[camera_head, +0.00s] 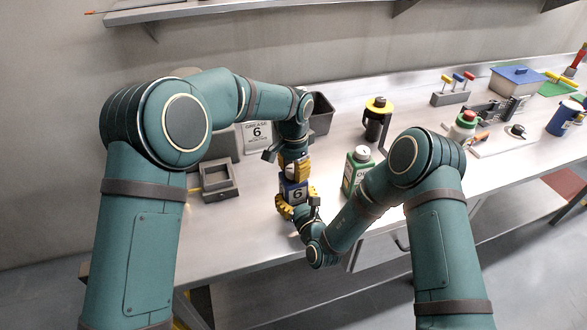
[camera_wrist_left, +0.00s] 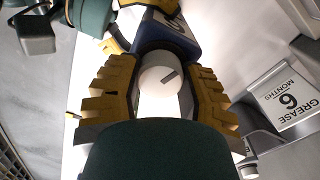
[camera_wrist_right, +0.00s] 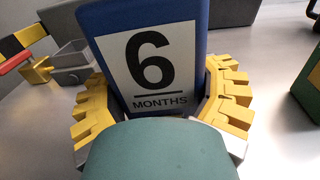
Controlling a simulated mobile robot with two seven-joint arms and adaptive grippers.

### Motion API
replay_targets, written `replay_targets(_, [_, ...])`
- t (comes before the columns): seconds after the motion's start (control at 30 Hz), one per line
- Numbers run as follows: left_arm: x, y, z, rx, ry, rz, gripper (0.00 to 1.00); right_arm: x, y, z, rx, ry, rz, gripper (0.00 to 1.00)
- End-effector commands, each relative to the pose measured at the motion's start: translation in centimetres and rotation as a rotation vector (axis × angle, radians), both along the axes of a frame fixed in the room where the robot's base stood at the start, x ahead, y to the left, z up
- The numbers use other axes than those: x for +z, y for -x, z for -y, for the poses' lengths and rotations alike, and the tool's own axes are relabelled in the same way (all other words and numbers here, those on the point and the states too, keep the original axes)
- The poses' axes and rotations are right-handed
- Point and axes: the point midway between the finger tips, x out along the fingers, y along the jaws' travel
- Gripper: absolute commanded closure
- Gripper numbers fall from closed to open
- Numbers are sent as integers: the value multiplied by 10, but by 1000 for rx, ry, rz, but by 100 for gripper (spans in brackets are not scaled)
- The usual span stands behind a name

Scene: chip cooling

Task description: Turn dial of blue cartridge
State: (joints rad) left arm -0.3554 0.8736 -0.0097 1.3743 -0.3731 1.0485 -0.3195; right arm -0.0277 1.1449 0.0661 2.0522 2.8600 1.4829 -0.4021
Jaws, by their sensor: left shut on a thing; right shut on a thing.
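The blue cartridge (camera_head: 297,195) with a "6" label stands between my grippers over the workbench. The right wrist view shows its blue face and "6 MONTHS" label (camera_wrist_right: 151,68) close up. My right gripper (camera_head: 298,206) is shut on the cartridge body from the front, its yellow fingers on both sides, also in the right wrist view (camera_wrist_right: 160,105). My left gripper (camera_head: 295,168) comes from above and is shut on the white dial (camera_wrist_left: 159,80), its padded fingers on either side of it. The dial has a dark index mark. The cartridge's underside is hidden.
A grey square holder (camera_head: 217,182) and a "GREASE 6 MONTHS" sign (camera_head: 257,135) stand to the left. A green bottle (camera_head: 356,170) is close on the right, with a black and yellow container (camera_head: 377,118) behind. More items lie farther right.

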Motion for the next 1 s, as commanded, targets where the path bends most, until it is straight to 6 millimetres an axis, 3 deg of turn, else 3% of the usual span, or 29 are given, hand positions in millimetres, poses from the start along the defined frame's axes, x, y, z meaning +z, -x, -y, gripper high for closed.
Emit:
replay_targets(0.27, [-2, 1, 1, -1, 0, -5, 96, 1, -1, 0, 0, -1, 3, 72])
replay_targets(0.3, [-2, 1, 1, 0, 0, -5, 51, 1, -1, 0, 0, -1, 3, 72])
replay_targets(0.37, [-2, 1, 1, 0, 0, -5, 30, 1, -1, 0, 0, -1, 3, 72])
replay_targets(0.4, [-1, 1, 1, 0, 0, -4, 25, 1, -1, 0, 0, -1, 3, 72])
replay_targets(0.77, [4, 0, 0, 1, 1, 0, 25, 1, 0, 0, 0, -1, 2, 72])
replay_targets(1.0, [41, 0, 1, 2, 3, 3, 25, 0, 0, 0, 0, 0, 1, 72])
